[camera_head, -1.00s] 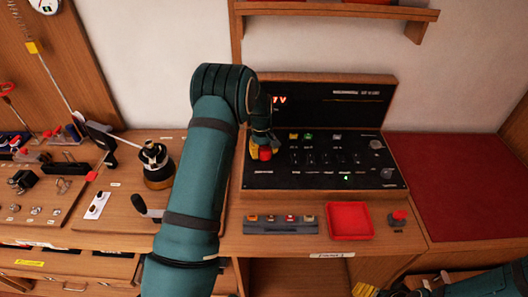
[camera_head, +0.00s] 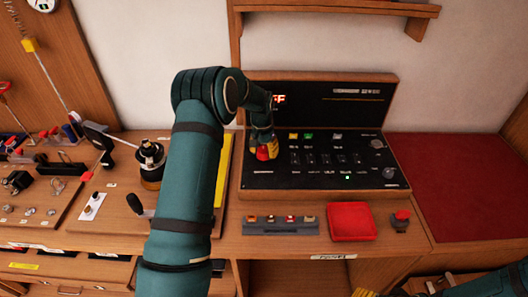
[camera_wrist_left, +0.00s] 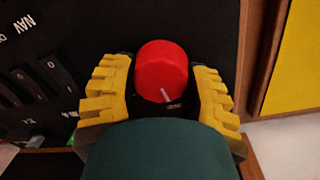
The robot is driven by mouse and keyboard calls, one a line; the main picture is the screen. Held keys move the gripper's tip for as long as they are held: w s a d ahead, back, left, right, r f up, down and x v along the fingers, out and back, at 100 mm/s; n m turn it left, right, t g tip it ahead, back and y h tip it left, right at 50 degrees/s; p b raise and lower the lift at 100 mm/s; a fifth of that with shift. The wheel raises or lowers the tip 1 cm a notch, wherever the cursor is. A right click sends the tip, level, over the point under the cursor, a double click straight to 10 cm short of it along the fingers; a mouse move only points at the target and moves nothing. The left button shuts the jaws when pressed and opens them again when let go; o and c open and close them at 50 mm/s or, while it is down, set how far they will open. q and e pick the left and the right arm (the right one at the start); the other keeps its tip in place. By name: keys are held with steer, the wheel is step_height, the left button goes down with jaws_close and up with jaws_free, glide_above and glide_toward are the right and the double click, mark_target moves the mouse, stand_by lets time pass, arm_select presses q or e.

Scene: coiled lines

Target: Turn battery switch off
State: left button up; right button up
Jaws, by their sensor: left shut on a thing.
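The battery switch is a red round knob (camera_head: 262,153) at the left of the black switch panel (camera_head: 290,181). My left gripper (camera_head: 263,147) is on it, with its yellow fingers on both sides of the knob (camera_wrist_left: 161,68) in the left wrist view. A short white mark shows on the knob's lower face. The panel display (camera_head: 325,103) shows red letters ending in "FF"; my arm hides the start. My right gripper (camera_head: 383,291) shows only in part at the bottom right edge, so its opening is unclear.
A red tray (camera_head: 350,222), a row of small fuses (camera_head: 281,225) and a red-topped button (camera_head: 400,221) sit in front of the panel. A black winch-like drum (camera_head: 150,164) stands on the left. The red mat (camera_head: 450,200) on the right is bare.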

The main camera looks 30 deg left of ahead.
mark_target(262, 148)
arm_select(q)
steer(key=shift+m, duration=0.6)
steer(key=o, duration=1.2)
steer(key=shift+a, duration=0.1)
steer(key=r, duration=1.2)
steer(key=shift+a, duration=0.3)
steer(key=shift+f, duration=0.1)
